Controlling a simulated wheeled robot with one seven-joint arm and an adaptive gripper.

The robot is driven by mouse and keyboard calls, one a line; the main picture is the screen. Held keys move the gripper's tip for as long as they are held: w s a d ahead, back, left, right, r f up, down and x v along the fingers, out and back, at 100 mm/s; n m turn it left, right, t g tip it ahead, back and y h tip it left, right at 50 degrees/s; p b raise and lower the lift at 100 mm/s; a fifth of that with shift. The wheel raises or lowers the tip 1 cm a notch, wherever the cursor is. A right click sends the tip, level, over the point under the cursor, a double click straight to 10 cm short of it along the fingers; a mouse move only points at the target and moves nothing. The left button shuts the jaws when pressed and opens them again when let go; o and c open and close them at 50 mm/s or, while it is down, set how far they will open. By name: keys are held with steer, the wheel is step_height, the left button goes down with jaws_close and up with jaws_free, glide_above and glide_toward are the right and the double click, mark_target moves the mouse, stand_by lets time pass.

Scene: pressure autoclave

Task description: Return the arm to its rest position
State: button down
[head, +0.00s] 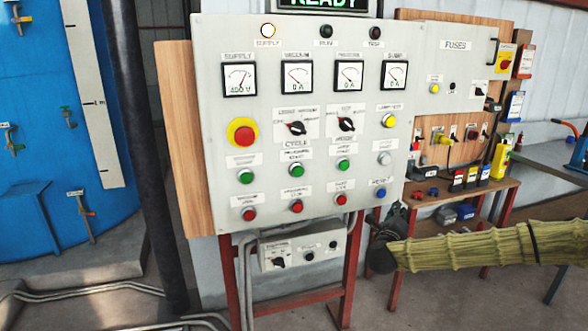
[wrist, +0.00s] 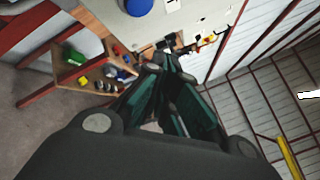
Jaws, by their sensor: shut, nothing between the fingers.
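My arm, in a ribbed yellow-green sleeve, reaches in from the right edge of the head view, below and to the right of the control panel (head: 300,120). My dark gripper (head: 395,212) is at its left end, beside the panel's lower right corner and partly hidden by my own wrist. In the wrist view my gripper (wrist: 164,64) points away from the camera with its fingers together and nothing between them. A blue button (wrist: 138,5) on the pale panel shows beyond the fingertips. I cannot tell the exact gap to the panel.
A wooden bench (head: 462,192) with small coloured items stands behind my gripper, below a fuse board (head: 455,65). A grey switch box (head: 300,250) hangs under the panel on a red frame (head: 236,290). A dark column (head: 140,150) and blue vessel (head: 40,130) are left.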

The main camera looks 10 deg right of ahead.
steer(key=s+a+f+n+y, duration=0.4)
steer(key=a+f+n+y, duration=0.3)
steer(key=a+f, duration=0.55)
steer(key=s+a+f+n+y, duration=0.35)
steer(key=a+f+n, duration=0.55)
steer(key=a, duration=0.6)
steer(key=s+a+f+n+g+y, duration=0.2)
steer(key=s+a+f+n+g, duration=0.15)
steer(key=s+f, duration=0.35)
steer(key=s+a+f+n+g+y, duration=0.2)
steer(key=s+a+f+n, duration=0.2)
steer(key=s+f, duration=0.3)
steer(key=s+d+f+n+g, duration=0.2)
steer(key=s+n+g, duration=0.1)
steer(key=s, duration=0.6)
steer(key=s+d+f+n+g+h, duration=0.1)
steer(key=s+n, duration=0.3)
steer(key=s, duration=0.6)
steer(key=s+d+f+n+g+h, duration=0.1)
steer(key=s+d+f+n+g, duration=0.2)
steer(key=s, duration=0.7)
steer(key=shift+d+g, duration=0.15)
steer(key=shift+g, duration=0.7)
